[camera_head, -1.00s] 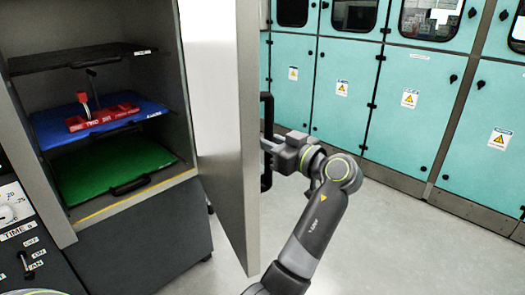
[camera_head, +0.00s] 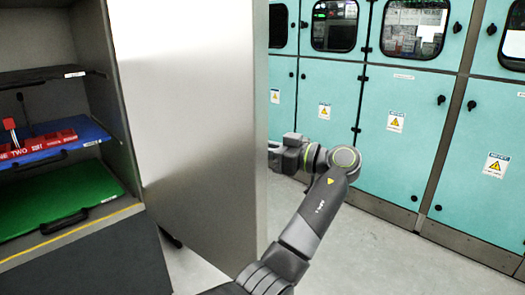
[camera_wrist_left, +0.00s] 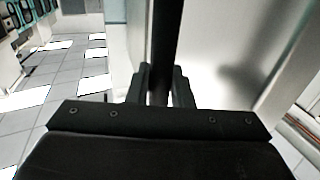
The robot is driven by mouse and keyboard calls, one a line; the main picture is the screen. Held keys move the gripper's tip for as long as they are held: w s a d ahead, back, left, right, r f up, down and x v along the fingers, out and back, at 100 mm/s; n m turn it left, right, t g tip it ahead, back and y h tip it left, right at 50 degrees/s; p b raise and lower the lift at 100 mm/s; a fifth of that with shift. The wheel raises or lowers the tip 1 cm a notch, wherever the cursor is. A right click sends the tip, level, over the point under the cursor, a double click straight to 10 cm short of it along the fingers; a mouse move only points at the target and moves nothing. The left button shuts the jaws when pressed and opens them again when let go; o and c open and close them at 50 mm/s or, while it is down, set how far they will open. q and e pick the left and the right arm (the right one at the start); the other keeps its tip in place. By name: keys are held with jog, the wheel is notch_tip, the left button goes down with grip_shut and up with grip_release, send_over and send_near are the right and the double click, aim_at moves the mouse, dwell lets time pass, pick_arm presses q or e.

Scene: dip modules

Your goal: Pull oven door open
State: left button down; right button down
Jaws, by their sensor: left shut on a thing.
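The oven door (camera_head: 190,120) stands open, and its pale inner face is turned toward the head camera. My left gripper (camera_head: 275,152) is at the far side of the door's free edge, its fingertips hidden behind the door. In the left wrist view, the gripper (camera_wrist_left: 161,88) is shut on the black vertical door handle (camera_wrist_left: 163,40), with a finger on each side. The handle is hidden in the head view. The oven's inside (camera_head: 40,100) is at the left. My right gripper is out of view.
The oven holds a black shelf (camera_head: 40,76), a blue tray (camera_head: 90,132) with a red labelled block, and a green tray (camera_head: 60,196). Teal cabinets (camera_head: 400,90) line the back. Pale floor (camera_head: 380,235) is clear right of my arm.

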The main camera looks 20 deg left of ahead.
pick_arm(q)
jog(key=shift+w, duration=0.15)
jog(key=c, duration=1.6)
grip_release()
jog(key=shift+c, duration=0.2)
jog(key=o, duration=0.3)
jog(key=shift+a, duration=0.25)
jog(key=shift+d, duration=0.1)
